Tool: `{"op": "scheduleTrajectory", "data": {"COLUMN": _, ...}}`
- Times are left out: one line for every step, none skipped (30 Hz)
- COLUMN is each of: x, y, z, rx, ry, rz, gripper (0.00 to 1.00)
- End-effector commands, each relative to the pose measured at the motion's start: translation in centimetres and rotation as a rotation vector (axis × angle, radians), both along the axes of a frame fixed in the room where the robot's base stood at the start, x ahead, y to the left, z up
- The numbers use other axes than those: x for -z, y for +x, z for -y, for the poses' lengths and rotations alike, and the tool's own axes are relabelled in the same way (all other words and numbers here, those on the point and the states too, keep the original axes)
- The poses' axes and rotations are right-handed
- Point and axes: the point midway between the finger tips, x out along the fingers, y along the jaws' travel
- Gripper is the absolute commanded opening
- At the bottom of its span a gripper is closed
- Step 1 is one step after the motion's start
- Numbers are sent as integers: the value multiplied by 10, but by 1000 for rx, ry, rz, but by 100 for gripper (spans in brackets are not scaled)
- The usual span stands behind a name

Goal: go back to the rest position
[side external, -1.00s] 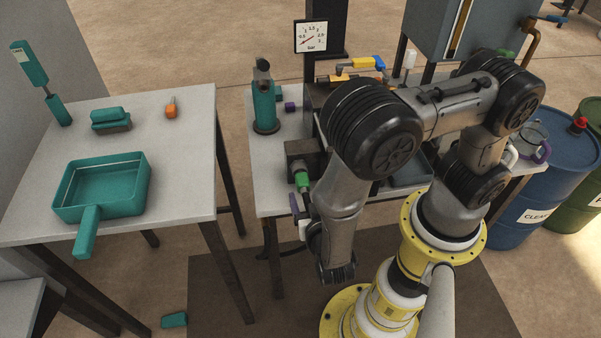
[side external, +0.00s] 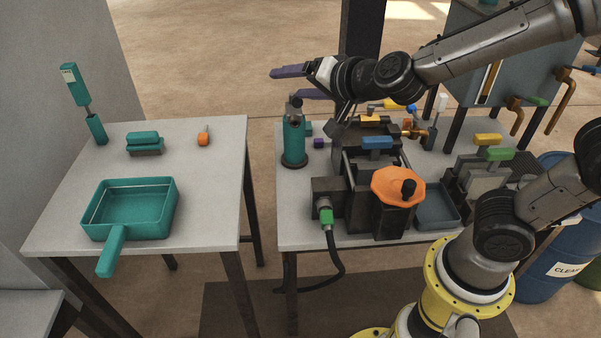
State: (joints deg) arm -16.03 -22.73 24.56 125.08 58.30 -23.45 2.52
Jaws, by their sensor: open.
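My gripper (side external: 284,86) shows near the top middle of the side external view. Its two purple fingers are spread apart and point left, with nothing visible between them. It appears above and behind the teal bottle-like tool (side external: 293,143), apart from the machine top; its exact height is hard to judge. My arm reaches in from the right, high over the right side of the bench.
The bench (side external: 289,224) holds a press with an orange knob (side external: 398,187), a green-fitted cable (side external: 326,219) and a grey tray (side external: 436,206). A separate left table (side external: 205,225) carries a teal pan (side external: 130,210), a brush (side external: 145,143) and an orange-handled tool (side external: 203,138). A blue barrel (side external: 543,265) stands right.

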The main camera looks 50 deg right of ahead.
Motion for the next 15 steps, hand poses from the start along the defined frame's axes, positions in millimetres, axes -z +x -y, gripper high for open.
{"op": "scheduleTrajectory", "data": {"x": -26, "y": -14, "z": 5, "rx": -66, "ry": -22, "rz": 30, "gripper": 74}}
{"op": "scheduleTrajectory", "data": {"x": -35, "y": -23, "z": 5, "rx": -110, "ry": -47, "rz": 35, "gripper": 74}}
{"op": "scheduleTrajectory", "data": {"x": -45, "y": -37, "z": 4, "rx": -167, "ry": -83, "rz": 36, "gripper": 74}}
{"op": "scheduleTrajectory", "data": {"x": -51, "y": -48, "z": 3, "rx": -210, "ry": -114, "rz": 31, "gripper": 74}}
{"op": "scheduleTrajectory", "data": {"x": -54, "y": -59, "z": 3, "rx": -248, "ry": -150, "rz": 21, "gripper": 74}}
{"op": "scheduleTrajectory", "data": {"x": -55, "y": -75, "z": 3, "rx": -298, "ry": -199, "rz": 0, "gripper": 74}}
{"op": "scheduleTrajectory", "data": {"x": -55, "y": -87, "z": 4, "rx": -331, "ry": -238, "rz": -20, "gripper": 74}}
{"op": "scheduleTrajectory", "data": {"x": -52, "y": -100, "z": 4, "rx": -364, "ry": -277, "rz": -47, "gripper": 74}}
{"op": "scheduleTrajectory", "data": {"x": -46, "y": -116, "z": 6, "rx": -405, "ry": -333, "rz": -87, "gripper": 74}}
{"op": "scheduleTrajectory", "data": {"x": -41, "y": -129, "z": 7, "rx": -432, "ry": -373, "rz": -121, "gripper": 74}}
{"op": "scheduleTrajectory", "data": {"x": -34, "y": -142, "z": 9, "rx": -461, "ry": -412, "rz": -162, "gripper": 74}}
{"op": "scheduleTrajectory", "data": {"x": -24, "y": -158, "z": 12, "rx": -496, "ry": -460, "rz": -221, "gripper": 74}}
{"op": "scheduleTrajectory", "data": {"x": -15, "y": -169, "z": 15, "rx": -521, "ry": -493, "rz": -269, "gripper": 74}}
{"op": "scheduleTrajectory", "data": {"x": -8, "y": -180, "z": 18, "rx": -544, "ry": -525, "rz": -315, "gripper": 74}}
{"op": "scheduleTrajectory", "data": {"x": 4, "y": -193, "z": 21, "rx": -576, "ry": -560, "rz": -381, "gripper": 74}}
